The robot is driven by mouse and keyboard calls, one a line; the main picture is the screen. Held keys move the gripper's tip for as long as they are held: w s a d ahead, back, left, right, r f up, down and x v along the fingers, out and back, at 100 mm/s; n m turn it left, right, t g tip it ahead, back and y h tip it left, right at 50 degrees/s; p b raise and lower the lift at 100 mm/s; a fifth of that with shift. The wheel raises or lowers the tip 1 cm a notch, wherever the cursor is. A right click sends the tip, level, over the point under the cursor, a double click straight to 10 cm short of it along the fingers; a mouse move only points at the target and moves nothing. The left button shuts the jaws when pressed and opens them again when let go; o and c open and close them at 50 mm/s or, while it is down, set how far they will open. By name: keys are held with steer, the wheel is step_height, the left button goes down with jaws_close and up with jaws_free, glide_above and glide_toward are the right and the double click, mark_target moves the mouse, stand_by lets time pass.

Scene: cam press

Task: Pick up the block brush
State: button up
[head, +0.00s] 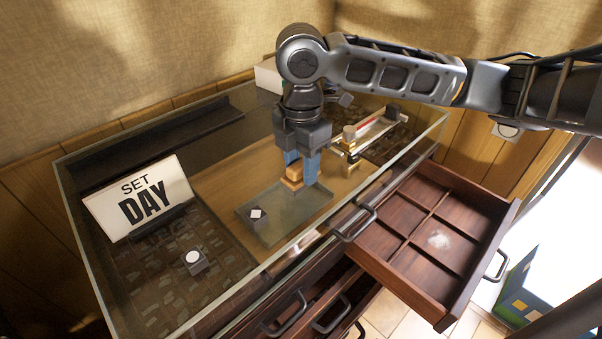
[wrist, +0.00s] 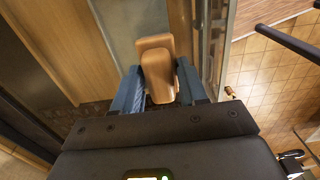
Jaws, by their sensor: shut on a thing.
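The block brush (head: 293,177) is a small orange-tan wooden piece between the blue fingers of my gripper (head: 302,170), above the glass-topped counter. In the wrist view the brush (wrist: 157,62) shows as a tan block with a rounded part on it, and my gripper (wrist: 160,88) has a blue finger at each side of it. The gripper is shut on the brush. The gripper points down, close over a grey tray (head: 290,220) on the counter. The underside of the brush is hidden, so I cannot tell whether it touches the tray.
A "SET DAY" sign (head: 140,198) stands at the left. Small blocks with white tops (head: 194,260) (head: 256,213) sit on the counter. A press-like device (head: 365,132) stands to the right of the gripper. An open, divided drawer (head: 470,225) juts out at the right.

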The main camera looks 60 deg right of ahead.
steer(key=shift+c, duration=0.4)
steer(key=shift+r, duration=0.1)
steer(key=shift+r, duration=0.55)
steer(key=r, duration=0.3)
steer(key=shift+s+d+r, duration=0.15)
steer(key=shift+s+d, duration=0.1)
steer(key=shift+s, duration=0.05)
steer(key=s+d+r, duration=0.4)
steer(key=s+r, duration=0.2)
steer(key=s, duration=0.3)
steer(key=shift+s+d+r, duration=0.25)
steer(key=shift+s+d, duration=0.15)
steer(key=o, duration=0.5)
steer(key=shift+p, duration=0.3)
steer(key=c, duration=0.3)
steer(key=shift+c, duration=0.2)
